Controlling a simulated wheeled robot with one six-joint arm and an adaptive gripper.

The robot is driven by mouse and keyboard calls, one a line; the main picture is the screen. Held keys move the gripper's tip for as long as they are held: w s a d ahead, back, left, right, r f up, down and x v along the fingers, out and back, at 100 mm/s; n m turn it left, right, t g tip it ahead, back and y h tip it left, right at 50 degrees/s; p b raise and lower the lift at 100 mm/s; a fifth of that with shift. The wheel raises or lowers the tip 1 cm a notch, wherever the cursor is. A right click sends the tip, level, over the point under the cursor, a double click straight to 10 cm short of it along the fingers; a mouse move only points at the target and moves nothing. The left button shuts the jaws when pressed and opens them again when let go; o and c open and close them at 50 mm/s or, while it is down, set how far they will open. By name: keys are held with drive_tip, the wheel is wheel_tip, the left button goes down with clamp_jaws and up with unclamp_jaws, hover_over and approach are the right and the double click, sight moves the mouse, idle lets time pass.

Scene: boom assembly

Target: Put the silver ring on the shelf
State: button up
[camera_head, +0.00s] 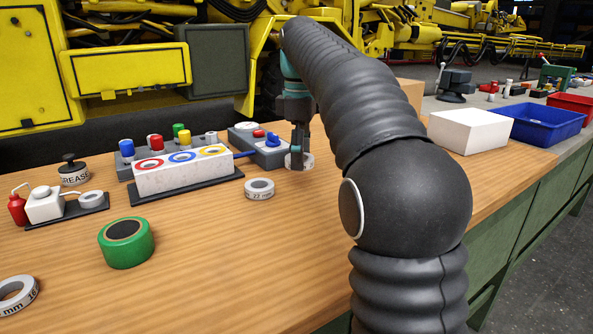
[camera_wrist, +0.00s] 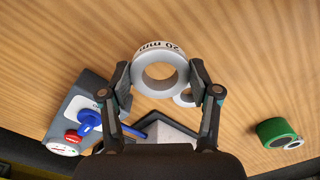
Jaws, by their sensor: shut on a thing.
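My gripper (camera_head: 298,157) is low over the far part of the wooden workbench. In the wrist view, my gripper's two fingers (camera_wrist: 160,78) are shut on the outer sides of a silver-white ring (camera_wrist: 141,72) marked "20 mm". That ring also shows in the head view (camera_head: 306,161), partly behind the fingers. I cannot tell whether it touches the bench. A second silver-white ring (camera_head: 259,189), its marking seeming to read 27 mm, lies on the bench just left of my gripper. Another (camera_head: 14,296) lies at the near left edge. I cannot make out a clear shelf.
A white block with coloured rings (camera_head: 195,173) and a grey control box with a blue lever (camera_head: 257,146) stand close left of my gripper. A green roll (camera_head: 126,243) lies nearer. A white box (camera_head: 468,131) and blue bin (camera_head: 540,122) are right. Front middle bench is clear.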

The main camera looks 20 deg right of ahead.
sight(298, 184)
drive_tip(key=shift+w+a+f, duration=0.15)
drive_tip(key=shift+w+f, duration=0.2)
drive_tip(key=shift+w, duration=0.2)
drive_tip(key=shift+f+b, duration=0.55)
drive_tip(key=shift+f, duration=1.45)
drive_tip(key=shift+f, duration=0.15)
drive_tip(key=o, duration=1.4)
drive_tip(key=shift+o, duration=0.2)
